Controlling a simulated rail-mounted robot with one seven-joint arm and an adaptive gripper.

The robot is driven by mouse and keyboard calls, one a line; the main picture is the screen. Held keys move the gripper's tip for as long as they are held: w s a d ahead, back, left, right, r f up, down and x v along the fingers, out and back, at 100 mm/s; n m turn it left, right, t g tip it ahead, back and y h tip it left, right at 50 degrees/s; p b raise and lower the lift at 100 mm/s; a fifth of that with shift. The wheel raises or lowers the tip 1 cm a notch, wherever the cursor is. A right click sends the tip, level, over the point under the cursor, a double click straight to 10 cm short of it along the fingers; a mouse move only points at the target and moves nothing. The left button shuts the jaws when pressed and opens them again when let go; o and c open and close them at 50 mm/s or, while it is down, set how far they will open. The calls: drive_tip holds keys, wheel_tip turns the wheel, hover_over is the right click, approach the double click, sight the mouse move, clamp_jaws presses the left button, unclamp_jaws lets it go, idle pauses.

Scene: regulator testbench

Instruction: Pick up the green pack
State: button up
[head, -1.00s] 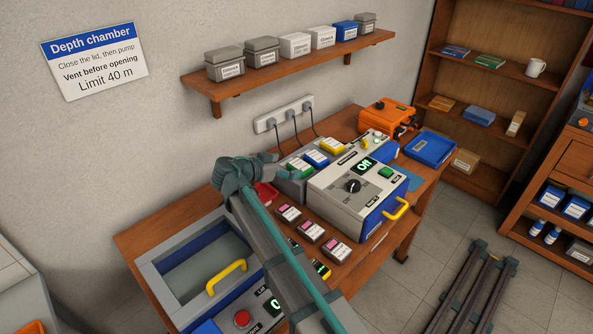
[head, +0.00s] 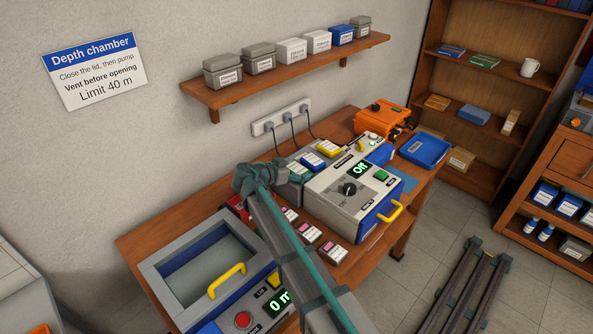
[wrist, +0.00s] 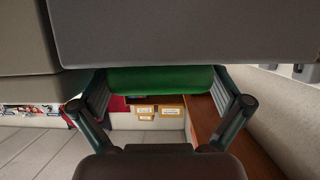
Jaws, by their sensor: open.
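The green pack (wrist: 160,79) shows in the wrist view as a green band between the two fingers of my gripper (wrist: 161,88). The fingers are open, one at each side of the pack; I cannot tell whether they touch it. A large grey body hides the view above the pack. In the head view my gripper (head: 287,176) is at the left end of the row of packs on the grey console and largely covers the green pack. The blue pack (head: 312,160) and the yellow pack (head: 327,148) sit in the same row.
A grey regulator bench with a display reading Off (head: 360,168) stands just right. Several pink-labelled packs (head: 333,250) lie in front. The depth chamber (head: 205,268) is at the left. A wall shelf with boxes (head: 290,70) is above. A blue tray (head: 427,150) stands right.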

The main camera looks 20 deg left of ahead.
drive_tip(key=c, duration=0.9)
drive_tip(key=shift+c, duration=0.2)
drive_tip(key=shift+r, duration=0.1)
